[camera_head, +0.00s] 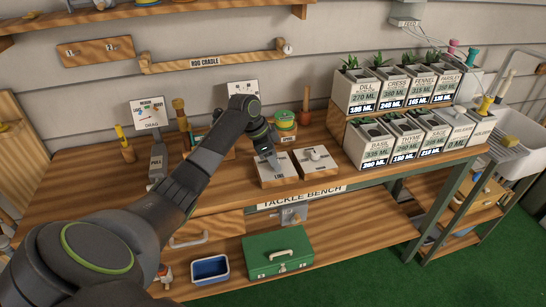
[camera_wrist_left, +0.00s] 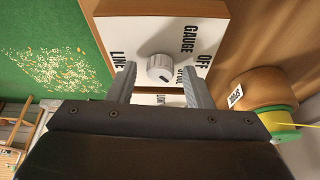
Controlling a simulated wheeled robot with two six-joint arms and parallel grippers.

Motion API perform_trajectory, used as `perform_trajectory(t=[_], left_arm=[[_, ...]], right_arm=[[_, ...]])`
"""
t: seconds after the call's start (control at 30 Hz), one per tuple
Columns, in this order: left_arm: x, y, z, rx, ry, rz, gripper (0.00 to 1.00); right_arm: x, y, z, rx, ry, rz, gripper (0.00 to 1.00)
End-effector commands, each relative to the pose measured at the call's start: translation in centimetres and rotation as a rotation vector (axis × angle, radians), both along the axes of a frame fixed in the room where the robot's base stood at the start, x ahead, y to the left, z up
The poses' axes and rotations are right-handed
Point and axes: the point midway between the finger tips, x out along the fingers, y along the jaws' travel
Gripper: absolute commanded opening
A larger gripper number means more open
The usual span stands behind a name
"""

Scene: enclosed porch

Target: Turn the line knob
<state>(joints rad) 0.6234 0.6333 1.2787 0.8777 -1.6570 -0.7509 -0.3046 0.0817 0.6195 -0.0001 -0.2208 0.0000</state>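The line knob (camera_wrist_left: 160,68) is a small round light-grey knob with a dark slot. It sits on a white plate (camera_wrist_left: 194,22) with LINE, GAUGE and OFF lettering on a wooden block. In the head view the plate (camera_head: 284,173) lies on the tackle bench, its knob mostly hidden by my gripper. My left gripper (camera_head: 268,150) points down over it. In the wrist view my left gripper (camera_wrist_left: 158,76) is open, one finger on each side of the knob, with a visible gap at both sides. My right gripper is not in view.
A second white plate with a knob (camera_head: 315,159) stands close to the right. A green-and-yellow spool (camera_head: 285,119) is just behind. Planters (camera_head: 362,90) stand at the right. A drag gauge and a pull lever (camera_head: 157,163) are to the left. The front bench edge is close.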

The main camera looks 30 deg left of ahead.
Motion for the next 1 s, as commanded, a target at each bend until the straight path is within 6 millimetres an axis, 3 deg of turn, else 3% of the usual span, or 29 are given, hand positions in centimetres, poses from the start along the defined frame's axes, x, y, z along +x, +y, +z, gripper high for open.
perform_trajectory(t=[0.03, 0.33, 0.67, 1.0], left_arm=[[0.0, 0.0, 0.0, 0.000, 0.000, 0.000, 0.40], [0.0, 0.0, 0.1, 0.000, 0.000, 0.000, 0.02], [0.0, -0.1, 0.4, -0.001, 0.001, 0.051, 0.02], [-0.1, -0.3, 0.9, -0.003, 0.001, 0.290, 0.02]], right_arm=[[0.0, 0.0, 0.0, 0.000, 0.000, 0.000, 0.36], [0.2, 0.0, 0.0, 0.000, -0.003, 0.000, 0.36], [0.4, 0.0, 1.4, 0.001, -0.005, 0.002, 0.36], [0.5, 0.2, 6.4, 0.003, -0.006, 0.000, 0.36]])
